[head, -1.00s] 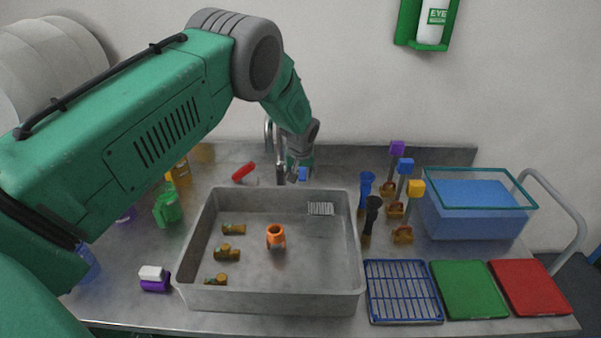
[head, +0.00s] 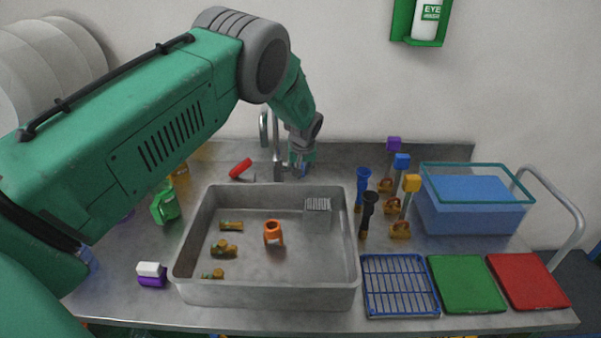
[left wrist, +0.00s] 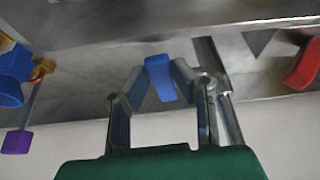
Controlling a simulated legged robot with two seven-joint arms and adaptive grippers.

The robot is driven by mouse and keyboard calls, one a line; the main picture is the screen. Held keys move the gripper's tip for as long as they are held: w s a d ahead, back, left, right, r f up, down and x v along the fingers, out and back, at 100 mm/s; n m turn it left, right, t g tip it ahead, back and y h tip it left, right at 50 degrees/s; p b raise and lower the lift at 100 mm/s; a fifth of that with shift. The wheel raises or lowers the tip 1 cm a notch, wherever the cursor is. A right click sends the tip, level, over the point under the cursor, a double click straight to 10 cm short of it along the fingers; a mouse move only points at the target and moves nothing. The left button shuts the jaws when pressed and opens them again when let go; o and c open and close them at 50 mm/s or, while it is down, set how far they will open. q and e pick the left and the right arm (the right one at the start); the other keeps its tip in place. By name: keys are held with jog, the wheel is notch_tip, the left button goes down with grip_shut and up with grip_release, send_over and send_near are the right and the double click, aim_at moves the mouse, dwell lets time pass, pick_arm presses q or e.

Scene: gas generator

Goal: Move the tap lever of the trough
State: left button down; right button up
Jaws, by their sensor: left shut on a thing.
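The metal trough (head: 265,292) stands in the middle of the bench. Its tap (head: 277,152) rises behind the back rim. A red lever (head: 240,168) lies left of the tap; it also shows at the right of the left wrist view (left wrist: 303,66). My left gripper (head: 303,169) is behind the trough, just right of the tap. In the left wrist view, my left gripper's fingertips (left wrist: 160,72) are shut on a blue lever (left wrist: 160,80), mostly hidden in the head view. The tap's metal pipe (left wrist: 222,100) runs close beside one finger. My right gripper is not in view.
Brass fittings (head: 224,249) and an orange part (head: 273,232) lie in the trough. Blue and black funnels (head: 362,187) and valves with coloured handles stand to its right, near a blue-filled tank (head: 475,205). A green jug (head: 164,204) stands left, below my arm.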

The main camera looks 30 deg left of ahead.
pick_arm(q)
jog(key=shift+w+d+n+g+y+b, duration=0.3)
jog(key=shift+w+n+b, duration=0.15)
jog(key=shift+n+b, duration=0.7)
jog(key=shift+w+d+n+g+y+b, duration=0.15)
jog(key=shift+w+d+n+g+b, duration=0.25)
jog(key=shift+n+b, duration=0.7)
jog(key=shift+w+d+n+g+y+b, duration=0.1)
jog(key=shift+w+d+n+y+b, duration=0.35)
jog(key=shift+b, duration=1.15)
jog(key=shift+a+n, duration=0.25)
jog(key=shift+n, duration=0.05)
jog(key=c, duration=1.4)
grip_release()
jog(key=shift+w, duration=0.1)
jog(key=shift+o, duration=0.2)
jog(key=v, duration=1.1)
jog(key=shift+w+a+r+h, duration=0.25)
jog(key=shift+h, duration=0.05)
